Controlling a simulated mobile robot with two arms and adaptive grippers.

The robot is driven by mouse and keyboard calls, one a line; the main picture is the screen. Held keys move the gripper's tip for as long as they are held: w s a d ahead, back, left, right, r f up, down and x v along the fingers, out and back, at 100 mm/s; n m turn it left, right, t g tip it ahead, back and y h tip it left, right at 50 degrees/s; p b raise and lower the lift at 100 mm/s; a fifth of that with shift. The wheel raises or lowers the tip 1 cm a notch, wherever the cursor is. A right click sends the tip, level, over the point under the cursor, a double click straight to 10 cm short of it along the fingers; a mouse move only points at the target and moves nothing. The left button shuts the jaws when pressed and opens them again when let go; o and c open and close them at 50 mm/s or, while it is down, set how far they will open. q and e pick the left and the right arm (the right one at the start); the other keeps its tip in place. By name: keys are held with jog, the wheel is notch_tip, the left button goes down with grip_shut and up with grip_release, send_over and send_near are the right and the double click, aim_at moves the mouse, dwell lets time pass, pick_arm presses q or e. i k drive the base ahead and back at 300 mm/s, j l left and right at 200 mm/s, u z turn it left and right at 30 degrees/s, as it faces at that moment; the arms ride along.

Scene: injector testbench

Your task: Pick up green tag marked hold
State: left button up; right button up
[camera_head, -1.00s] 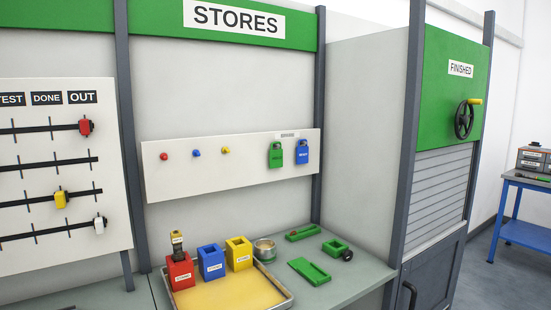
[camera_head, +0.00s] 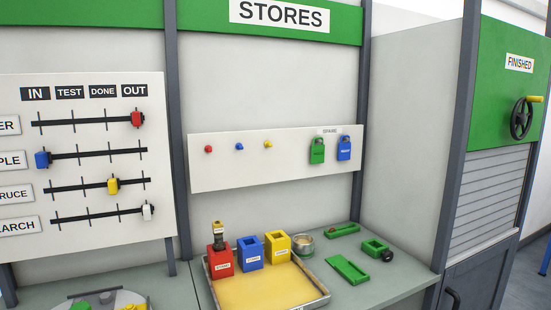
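A green tag (camera_head: 317,150) hangs on the right part of a white peg board (camera_head: 230,173), under a small label (camera_head: 330,131). Its dark lettering is too small to read. A blue tag (camera_head: 344,148) hangs just to its right. Neither of my grippers is in view.
Red, blue (camera_head: 250,255) and yellow boxes stand in a yellow-bottomed tray (camera_head: 322,300) on the bench below. A metal bowl (camera_head: 303,244) and green holders (camera_head: 348,270) lie to their right. A slider board (camera_head: 90,220) is at left. A post (camera_head: 362,100) stands right of the tags.

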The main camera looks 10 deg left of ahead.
aim_at(317, 154)
jog(key=i+l, duration=0.25)
jog(key=i+l+u, duration=0.7)
jog(key=l+u, duration=0.2)
jog(key=l, duration=0.15)
